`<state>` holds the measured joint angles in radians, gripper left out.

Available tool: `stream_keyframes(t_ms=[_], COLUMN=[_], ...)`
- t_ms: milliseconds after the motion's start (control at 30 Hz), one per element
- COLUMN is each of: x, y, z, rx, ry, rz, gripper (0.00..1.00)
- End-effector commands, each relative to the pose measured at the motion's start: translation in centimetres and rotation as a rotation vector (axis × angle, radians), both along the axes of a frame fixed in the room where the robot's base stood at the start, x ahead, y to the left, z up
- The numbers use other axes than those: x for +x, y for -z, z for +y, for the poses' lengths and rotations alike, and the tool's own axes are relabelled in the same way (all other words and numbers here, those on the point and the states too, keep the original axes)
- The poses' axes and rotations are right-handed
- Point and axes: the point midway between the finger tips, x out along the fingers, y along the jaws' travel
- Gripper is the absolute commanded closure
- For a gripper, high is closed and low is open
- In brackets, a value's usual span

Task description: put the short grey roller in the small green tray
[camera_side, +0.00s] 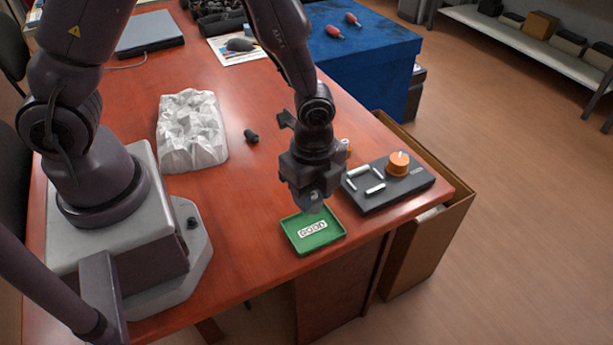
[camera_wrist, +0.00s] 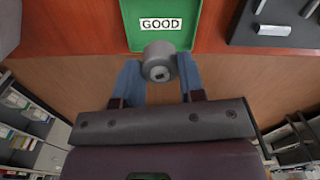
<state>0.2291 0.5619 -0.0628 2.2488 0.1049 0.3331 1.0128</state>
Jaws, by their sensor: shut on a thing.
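My gripper (camera_wrist: 159,80) is shut on the short grey roller (camera_wrist: 159,62), which sits between the blue fingertips in the wrist view. In the side view the roller (camera_side: 314,197) shows at the lower end of my gripper (camera_side: 312,192). The small green tray (camera_side: 331,238) lies near the table's front edge, with a white "GOOD" label on its floor. In the wrist view the tray (camera_wrist: 188,38) is just beyond the roller. The roller appears above the tray's back edge in the side view; its exact height is hard to tell.
A crumpled white block (camera_side: 191,130) and a small dark object (camera_side: 251,136) lie to the left. An open cardboard box (camera_side: 432,240) is beside the table.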

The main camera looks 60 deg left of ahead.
Motion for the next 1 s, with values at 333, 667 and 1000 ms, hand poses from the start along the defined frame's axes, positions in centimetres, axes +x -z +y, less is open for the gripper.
stream_keyframes(t_ms=[333, 667, 1000], x=[0.1, 0.1, 0.1], y=[1.9, 4.3, 4.8], z=[0.0, 0.0, 0.0], rx=[0.0, 0.0, 0.0], ry=[-0.043, -0.042, -0.041], rz=[0.003, 0.001, 0.0], gripper=[0.86, 0.86, 0.86])
